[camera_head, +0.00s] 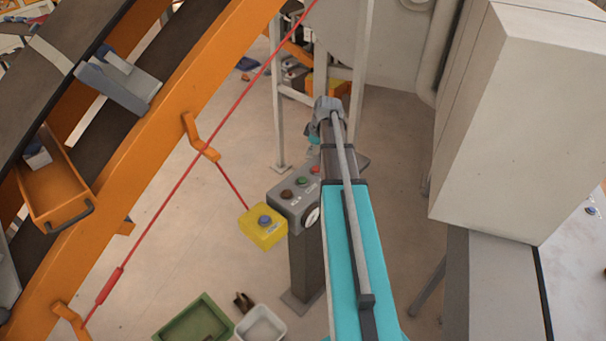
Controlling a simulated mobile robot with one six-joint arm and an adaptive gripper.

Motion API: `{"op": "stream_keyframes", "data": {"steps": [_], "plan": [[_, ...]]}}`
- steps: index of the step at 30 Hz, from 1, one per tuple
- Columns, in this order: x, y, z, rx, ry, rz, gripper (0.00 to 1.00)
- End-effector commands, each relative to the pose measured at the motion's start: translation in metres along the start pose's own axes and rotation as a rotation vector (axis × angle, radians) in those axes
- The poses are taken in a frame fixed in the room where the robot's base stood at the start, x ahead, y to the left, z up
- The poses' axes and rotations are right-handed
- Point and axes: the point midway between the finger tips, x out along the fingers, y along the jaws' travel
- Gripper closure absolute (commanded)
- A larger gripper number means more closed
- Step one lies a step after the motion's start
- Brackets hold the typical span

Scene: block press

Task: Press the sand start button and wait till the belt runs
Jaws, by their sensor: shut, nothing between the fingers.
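A grey control panel (284,208) stands on a dark post (305,262) at the centre. It carries a dark brown button (287,194), a green button (302,181) and a red button (315,170) in a row. The labels are too small to read, so I cannot tell which is sand start. My teal arm crosses in front of the panel's right part, and its grey wrist is beyond the panel. My gripper's fingers are hidden behind the arm. A dark belt (40,82) runs along the left; one frame cannot show whether it moves.
A yellow box with a blue button (264,221) sits left of the panel. A red cord (205,152) runs along the orange frame (160,150). A green tray (172,325) and white tub (262,322) stand on the floor. A large pale cabinet (510,120) blocks the right.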

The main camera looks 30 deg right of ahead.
Motion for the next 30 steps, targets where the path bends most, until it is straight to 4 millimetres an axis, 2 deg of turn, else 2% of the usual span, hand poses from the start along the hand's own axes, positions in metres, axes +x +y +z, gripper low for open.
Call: {"op": "stream_keyframes", "data": {"steps": [14,30], "plan": [[0.004,0.000,0.000,0.001,-0.001,0.000,1.00],[0.040,0.000,0.001,0.001,-0.001,0.000,1.00]]}}
